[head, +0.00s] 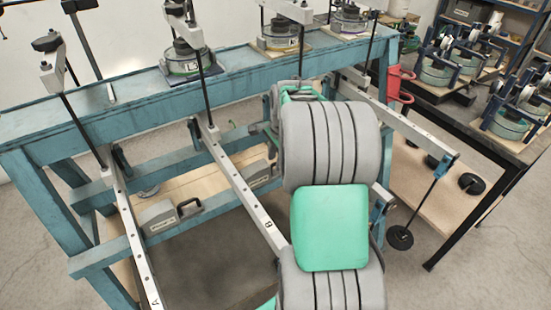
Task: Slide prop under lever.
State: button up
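Long pale levers run forward from the teal frame (140,113). The lever marked A (133,240) is at left, and the lever marked B (238,187) is in the middle, its near end passing behind my arm. Another lever (405,122) slopes down at right to a blue end piece. A grey block with a black handle (157,217) sits low between levers A and B. A similar grey block (257,174) lies right of lever B. They may be props; their labels are too small to read. My grey and green arm covers the centre right. My gripper is not visible.
A rod with a black disc weight (400,238) hangs from the right lever. Dials (188,60) stand on the frame's top beam. A dark-legged bench (460,115) with several instruments stands at right. The concrete floor (465,285) at lower right is clear.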

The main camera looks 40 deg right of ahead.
jog(key=shift+f, duration=0.1)
grip_shut()
dwell(1.4)
